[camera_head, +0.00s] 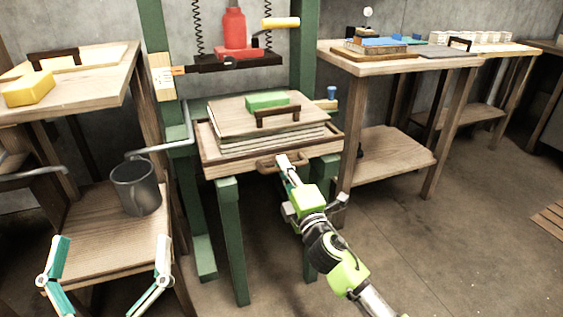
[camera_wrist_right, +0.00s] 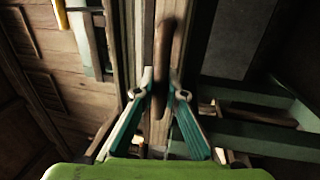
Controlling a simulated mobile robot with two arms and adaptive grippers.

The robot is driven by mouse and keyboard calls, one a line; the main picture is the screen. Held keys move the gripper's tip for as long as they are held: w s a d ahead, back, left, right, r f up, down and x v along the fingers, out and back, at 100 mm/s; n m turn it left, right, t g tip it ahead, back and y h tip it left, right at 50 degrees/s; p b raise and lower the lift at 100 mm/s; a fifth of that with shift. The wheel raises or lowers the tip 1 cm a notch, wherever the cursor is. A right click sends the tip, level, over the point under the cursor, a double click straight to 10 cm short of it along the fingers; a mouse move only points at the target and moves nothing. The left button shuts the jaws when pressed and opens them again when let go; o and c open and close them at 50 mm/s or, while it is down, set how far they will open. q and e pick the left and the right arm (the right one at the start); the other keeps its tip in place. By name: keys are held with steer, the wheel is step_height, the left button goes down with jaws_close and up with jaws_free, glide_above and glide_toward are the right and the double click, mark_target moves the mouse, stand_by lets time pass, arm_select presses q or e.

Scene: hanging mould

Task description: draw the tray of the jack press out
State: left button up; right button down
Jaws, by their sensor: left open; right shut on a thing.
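The wooden tray (camera_head: 222,170) of the green-framed jack press (camera_head: 160,30) rests on the green supports below the red jack (camera_head: 234,33). It carries a stack of boards (camera_head: 232,118) with a dark handle and a green block (camera_head: 267,101) on top. A brown handle (camera_head: 264,165) sits on the tray's front. My right gripper (camera_head: 288,164) is shut on this handle near its right end; in the right wrist view the gripper (camera_wrist_right: 161,78) closes around the handle (camera_wrist_right: 165,45). My left gripper (camera_head: 110,243) is open and empty at the bottom left.
A grey mug (camera_head: 136,187) stands on a low shelf (camera_head: 95,225) at the left. A table with a yellow block (camera_head: 29,89) is above it. A bench (camera_head: 405,62) with trays and blocks stands to the right. The floor (camera_head: 440,240) in front is mostly free.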

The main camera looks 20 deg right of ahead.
steer(key=shift+s, duration=0.25)
steer(key=c, duration=2.3)
jaws_free()
steer(key=shift+c, duration=0.2)
steer(key=s+f, duration=0.2)
steer(key=s, duration=0.9)
steer(key=shift+s+d+f, duration=0.15)
steer(key=shift+s+d, duration=0.05)
steer(key=shift+s, duration=0.2)
